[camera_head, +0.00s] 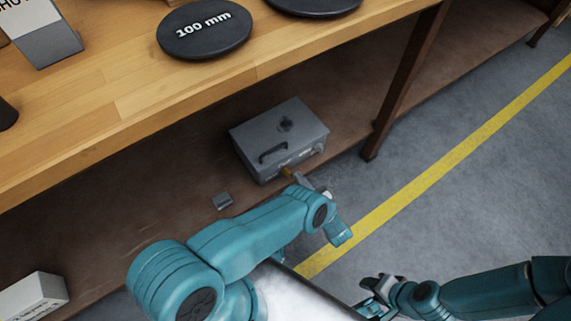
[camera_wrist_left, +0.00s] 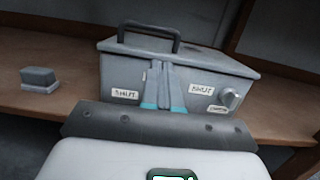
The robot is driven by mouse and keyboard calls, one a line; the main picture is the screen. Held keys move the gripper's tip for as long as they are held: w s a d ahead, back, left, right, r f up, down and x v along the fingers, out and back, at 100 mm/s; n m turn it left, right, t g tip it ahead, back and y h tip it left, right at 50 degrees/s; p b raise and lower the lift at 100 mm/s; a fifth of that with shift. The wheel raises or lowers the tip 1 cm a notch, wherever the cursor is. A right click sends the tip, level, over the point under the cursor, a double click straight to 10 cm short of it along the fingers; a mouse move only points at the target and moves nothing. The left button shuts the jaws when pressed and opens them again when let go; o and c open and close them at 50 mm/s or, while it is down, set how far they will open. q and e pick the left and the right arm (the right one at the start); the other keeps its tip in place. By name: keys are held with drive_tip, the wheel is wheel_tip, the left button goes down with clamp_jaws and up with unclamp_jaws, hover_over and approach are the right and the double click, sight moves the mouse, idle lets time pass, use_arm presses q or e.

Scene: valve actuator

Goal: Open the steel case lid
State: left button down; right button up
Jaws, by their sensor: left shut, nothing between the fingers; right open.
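The grey steel case (camera_head: 262,130) stands on the lower shelf with its lid (camera_head: 300,112) shut. It also shows in the left wrist view (camera_wrist_left: 212,112). A dark handle (camera_head: 272,152) is on the lid's near side, and it also shows in the left wrist view (camera_wrist_left: 149,29). A round knob (camera_head: 319,149) sits at the right of the front face, beside small white labels. My left gripper (camera_head: 297,178) is shut and empty at the front face, below the lid edge; I cannot tell if it touches. My right gripper (camera_head: 374,288) is open, well away toward the lower right.
The wooden bench top (camera_head: 110,105) overhangs the shelf, with a black "100 mm" disc (camera_head: 204,45) on it. A brown bench leg (camera_head: 402,85) stands right of the case. A small grey block (camera_head: 222,201) lies on the shelf. Open floor with a yellow line (camera_head: 440,172) is at right.

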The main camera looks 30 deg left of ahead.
sight(285, 157)
use_arm(q)
drive_tip(key=shift+b+x, duration=0.85)
drive_tip(key=shift+x, duration=3.85)
drive_tip(key=shift+r, duration=0.1)
